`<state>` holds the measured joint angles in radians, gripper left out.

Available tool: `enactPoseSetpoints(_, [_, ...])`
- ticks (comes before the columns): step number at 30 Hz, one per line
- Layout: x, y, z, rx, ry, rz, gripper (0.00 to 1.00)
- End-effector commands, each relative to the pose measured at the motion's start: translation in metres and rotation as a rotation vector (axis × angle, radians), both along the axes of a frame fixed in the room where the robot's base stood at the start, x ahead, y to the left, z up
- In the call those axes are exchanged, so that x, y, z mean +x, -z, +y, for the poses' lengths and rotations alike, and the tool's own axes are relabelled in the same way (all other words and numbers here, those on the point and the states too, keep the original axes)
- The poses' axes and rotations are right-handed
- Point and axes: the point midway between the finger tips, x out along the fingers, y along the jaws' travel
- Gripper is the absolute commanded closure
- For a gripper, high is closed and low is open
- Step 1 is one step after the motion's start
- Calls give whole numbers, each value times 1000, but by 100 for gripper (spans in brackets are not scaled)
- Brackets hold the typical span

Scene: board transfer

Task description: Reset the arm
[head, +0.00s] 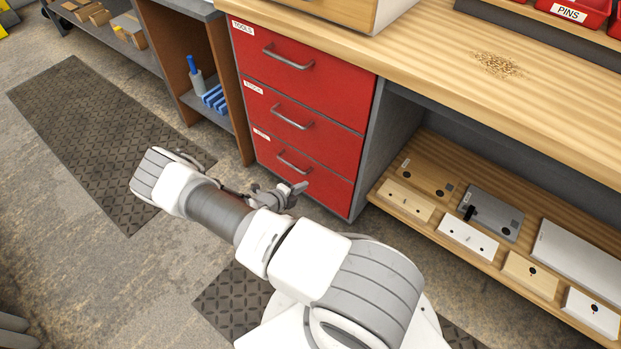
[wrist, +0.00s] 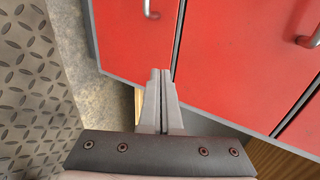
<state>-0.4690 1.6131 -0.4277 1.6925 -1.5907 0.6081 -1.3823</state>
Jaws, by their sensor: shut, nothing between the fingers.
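My arm stretches out low over the floor in front of the red drawer cabinet. My gripper (head: 299,188) is near the front of the bottom drawer (head: 302,168); I cannot tell from the head view whether it touches it. In the wrist view my gripper (wrist: 160,72) has its two grey fingers together with nothing between them, in front of the red drawer fronts (wrist: 235,55).
The top drawer (head: 298,66) and middle drawer (head: 300,118) look shut, with bar handles sticking out. A wooden bench top (head: 440,60) overhangs a lower shelf with several boards at right. An open shelf unit (head: 186,75) stands left. Floor mats (head: 100,130) lie on open floor.

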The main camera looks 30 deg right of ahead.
Motion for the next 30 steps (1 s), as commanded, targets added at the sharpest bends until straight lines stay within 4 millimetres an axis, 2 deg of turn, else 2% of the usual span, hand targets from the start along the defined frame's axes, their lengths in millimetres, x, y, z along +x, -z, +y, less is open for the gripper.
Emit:
enactPoseSetpoints(4, [-4, -7, 12, 1, -1, 2, 100])
enactPoseSetpoints(13, [-5, -9, 15, 3, 3, -2, 100])
enactPoseSetpoints(17, [1, -23, 19, 27, 52, -59, 100])
enactPoseSetpoints(20, [9, -47, 24, 71, 147, -161, 100])
enactPoseSetpoints(24, [18, -93, 32, 157, 330, -351, 100])
enactPoseSetpoints(30, [22, -158, 42, 276, 600, -612, 100])
